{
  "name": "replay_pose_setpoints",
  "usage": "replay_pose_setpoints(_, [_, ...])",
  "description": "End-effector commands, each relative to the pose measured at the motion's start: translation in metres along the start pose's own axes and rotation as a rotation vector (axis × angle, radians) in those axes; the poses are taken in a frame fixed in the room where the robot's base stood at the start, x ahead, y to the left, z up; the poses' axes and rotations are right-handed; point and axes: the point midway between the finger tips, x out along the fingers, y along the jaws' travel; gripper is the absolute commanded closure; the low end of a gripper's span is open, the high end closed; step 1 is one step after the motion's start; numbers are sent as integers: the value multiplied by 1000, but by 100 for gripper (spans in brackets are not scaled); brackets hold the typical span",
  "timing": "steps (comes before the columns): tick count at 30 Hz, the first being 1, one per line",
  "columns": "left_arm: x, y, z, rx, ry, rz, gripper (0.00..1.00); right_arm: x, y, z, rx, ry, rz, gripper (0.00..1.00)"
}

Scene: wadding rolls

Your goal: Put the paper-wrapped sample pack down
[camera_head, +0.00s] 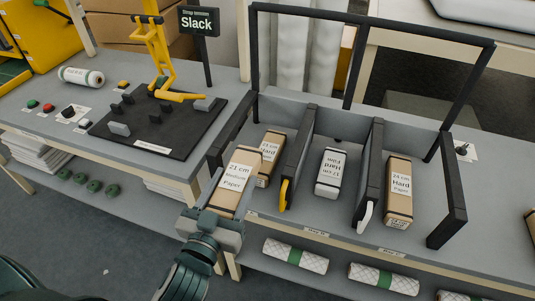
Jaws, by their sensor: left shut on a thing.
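My left gripper (216,226) comes up from the bottom and is shut on the near end of a brown paper-wrapped pack (238,183), with a white label reading "Medium Paper". The pack slants up and away, over the front edge of the table at the left compartment. I cannot tell whether it touches the table. A brown pack labelled "Hard" (270,151) is in the left compartment, partly hidden behind it. A white pack (332,173) lies in the middle compartment, and a brown pack labelled "Hard" (398,192) in the right one. My right gripper is not in view.
Dark dividers (300,145) and a black frame (370,14) bound the compartments; yellow and white handles stand at the front. Left are a dark board (150,118) with a yellow arm, a "Slack" sign (199,21), buttons and a white roll (81,76). Wrapped rolls lie on the lower shelf.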

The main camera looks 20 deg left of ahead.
Motion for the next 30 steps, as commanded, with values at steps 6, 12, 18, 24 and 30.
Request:
replay_pose_setpoints(6, [0, 0, -1, 0, 1, 0, 69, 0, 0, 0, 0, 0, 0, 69])
replay_pose_setpoints(12, [6, 0, -1, 1, 2, 1, 69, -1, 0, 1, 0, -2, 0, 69])
replay_pose_setpoints(18, [36, 3, -2, 1, 4, 6, 69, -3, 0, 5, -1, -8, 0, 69])
replay_pose_setpoints(24, [93, 7, -8, 2, 6, 16, 69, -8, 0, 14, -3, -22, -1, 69])
replay_pose_setpoints(30, [155, 11, -23, 1, 4, 26, 69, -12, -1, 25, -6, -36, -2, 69])
